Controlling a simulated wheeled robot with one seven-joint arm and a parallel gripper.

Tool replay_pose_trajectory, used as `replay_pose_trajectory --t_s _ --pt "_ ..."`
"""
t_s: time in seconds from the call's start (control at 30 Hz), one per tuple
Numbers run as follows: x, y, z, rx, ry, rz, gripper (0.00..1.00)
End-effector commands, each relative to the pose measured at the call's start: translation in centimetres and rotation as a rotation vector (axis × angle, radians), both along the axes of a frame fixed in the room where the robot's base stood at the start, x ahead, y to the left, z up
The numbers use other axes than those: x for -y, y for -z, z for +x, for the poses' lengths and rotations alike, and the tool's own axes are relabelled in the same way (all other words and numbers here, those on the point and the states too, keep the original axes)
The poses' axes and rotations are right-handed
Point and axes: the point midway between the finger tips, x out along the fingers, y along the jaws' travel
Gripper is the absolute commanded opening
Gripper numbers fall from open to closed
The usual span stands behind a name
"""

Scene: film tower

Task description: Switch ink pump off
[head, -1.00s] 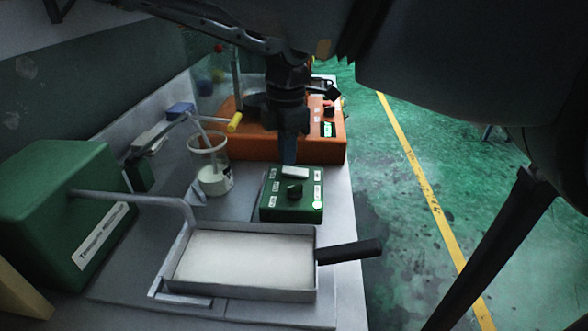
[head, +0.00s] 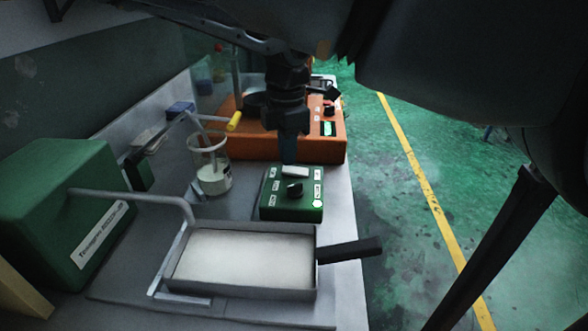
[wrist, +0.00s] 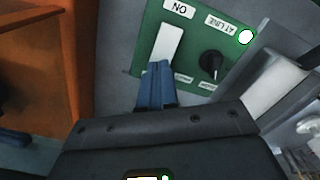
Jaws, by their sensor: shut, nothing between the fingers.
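A small green control box (head: 275,207) sits on the bench in the head view. It has a white rocker switch (head: 296,171), a black knob (head: 295,189) and a round lamp (head: 317,204) that looks white. The wrist view shows the rocker (wrist: 168,44) beside an "ON" label, the knob (wrist: 210,64) near an "AT LINE" label, and the pale lamp (wrist: 245,37). My gripper (head: 289,160) is shut and empty, pointing down at the box. Its blue fingertips (wrist: 157,66) are at one end of the rocker and cover it; I cannot tell whether they touch.
An orange machine (head: 240,145) stands just behind the box. A clear beaker (head: 212,180) stands left of it, and a metal tray (head: 316,270) with a dark handle (head: 350,250) lies in front. A green tank (head: 60,200) is at left. Open floor lies to the right.

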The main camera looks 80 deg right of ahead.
Motion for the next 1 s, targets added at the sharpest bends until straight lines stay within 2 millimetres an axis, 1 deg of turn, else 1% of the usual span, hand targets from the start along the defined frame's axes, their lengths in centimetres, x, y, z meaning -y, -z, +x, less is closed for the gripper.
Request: replay_pose_trajectory --t_s 1.0 --pt "0.0 1.3 0.0 0.000 0.000 0.000 0.00"
